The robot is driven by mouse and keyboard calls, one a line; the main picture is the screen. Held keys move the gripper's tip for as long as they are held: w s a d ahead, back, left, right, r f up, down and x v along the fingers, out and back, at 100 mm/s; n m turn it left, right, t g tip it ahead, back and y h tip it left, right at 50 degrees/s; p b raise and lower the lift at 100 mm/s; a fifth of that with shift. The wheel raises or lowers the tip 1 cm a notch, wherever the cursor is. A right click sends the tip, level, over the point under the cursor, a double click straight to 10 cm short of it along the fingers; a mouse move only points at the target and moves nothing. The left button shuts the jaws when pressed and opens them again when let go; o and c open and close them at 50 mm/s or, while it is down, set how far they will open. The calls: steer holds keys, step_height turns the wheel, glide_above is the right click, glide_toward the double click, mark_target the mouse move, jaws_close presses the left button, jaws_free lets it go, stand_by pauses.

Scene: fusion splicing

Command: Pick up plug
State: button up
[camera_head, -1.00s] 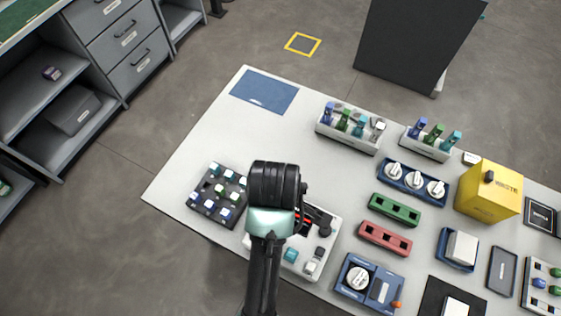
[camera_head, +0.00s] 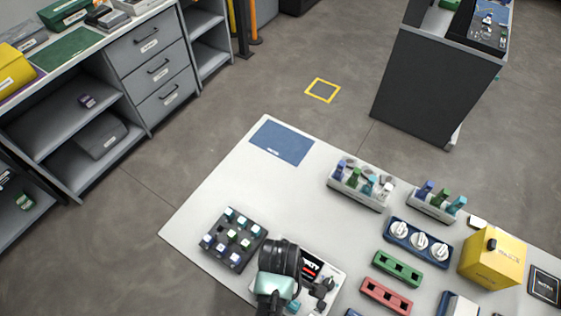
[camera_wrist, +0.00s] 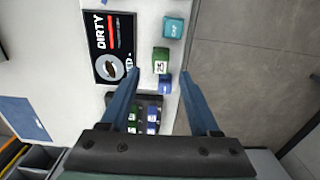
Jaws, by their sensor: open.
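My gripper (camera_wrist: 160,74) is open, its two blue fingers apart and empty in the wrist view. Between and beyond the fingertips are a small green block (camera_wrist: 161,58) marked 25, a blue block (camera_wrist: 165,86) just nearer, and a teal block (camera_wrist: 173,27) farther off. They stand on a white surface beside a black card (camera_wrist: 112,45) reading DIRTY. Which of these pieces is the plug, I cannot tell. In the head view my arm's end covers part of this white board, and the fingertips are hidden; the card (camera_head: 312,265) shows beside it.
A black tray (camera_head: 212,251) of small capped blocks stands left of my arm on the white table (camera_head: 225,190). White racks (camera_head: 357,200), a blue dial block, green and red holders and a yellow box (camera_head: 493,258) fill the right. A blue mat (camera_head: 282,142) lies at the far corner.

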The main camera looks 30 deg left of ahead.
steer(key=shift+d+f+p, duration=0.1)
steer(key=shift+f+p, duration=0.35)
steer(key=shift+f, duration=2)
jaws_close()
